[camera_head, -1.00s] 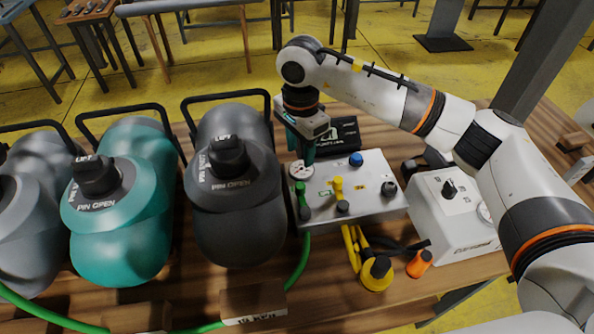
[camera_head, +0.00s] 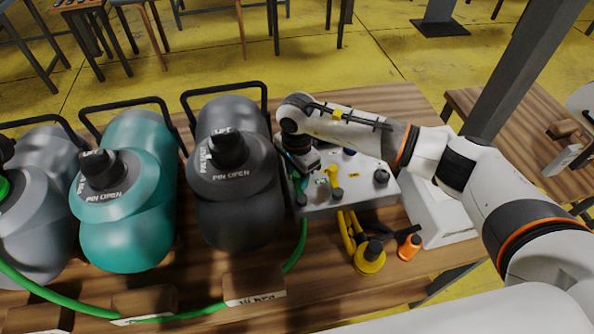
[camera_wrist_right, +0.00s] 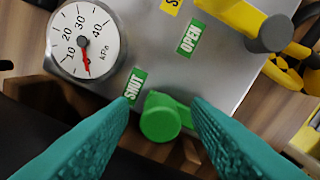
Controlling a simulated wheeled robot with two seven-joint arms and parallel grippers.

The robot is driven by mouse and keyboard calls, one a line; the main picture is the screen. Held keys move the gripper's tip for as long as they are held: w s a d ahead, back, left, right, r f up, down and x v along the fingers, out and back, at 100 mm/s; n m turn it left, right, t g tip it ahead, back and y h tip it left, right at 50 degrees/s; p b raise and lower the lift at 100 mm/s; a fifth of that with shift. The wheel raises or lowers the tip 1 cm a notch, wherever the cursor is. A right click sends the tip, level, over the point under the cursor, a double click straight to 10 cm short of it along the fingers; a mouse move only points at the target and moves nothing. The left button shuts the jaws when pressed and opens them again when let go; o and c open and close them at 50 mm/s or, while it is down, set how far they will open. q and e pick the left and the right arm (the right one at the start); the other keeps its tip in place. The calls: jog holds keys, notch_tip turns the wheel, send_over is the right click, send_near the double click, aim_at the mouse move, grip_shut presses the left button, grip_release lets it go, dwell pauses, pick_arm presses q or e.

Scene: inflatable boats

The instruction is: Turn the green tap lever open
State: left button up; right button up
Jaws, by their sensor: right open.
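The green tap lever (camera_wrist_right: 160,118) shows in the right wrist view at the near edge of a grey metal panel (camera_wrist_right: 225,80). A green SHUT label (camera_wrist_right: 135,84) lies beside it, and a green OPEN label (camera_wrist_right: 189,38) is farther off. My right gripper (camera_wrist_right: 160,106) is open, with one teal finger on each side of the lever. I cannot tell whether either finger touches it. In the head view the right gripper (camera_head: 300,178) is over the panel's left end and mostly hides the lever. My left gripper is not in view.
A pressure gauge (camera_wrist_right: 87,40) sits left of the lever. A yellow lever (camera_head: 333,180) stands on the panel to the right. A dark grey boat (camera_head: 235,215) lies close left, with a teal one (camera_head: 128,240) beyond. A green hose (camera_head: 299,250) runs below the panel.

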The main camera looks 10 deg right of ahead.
grip_shut()
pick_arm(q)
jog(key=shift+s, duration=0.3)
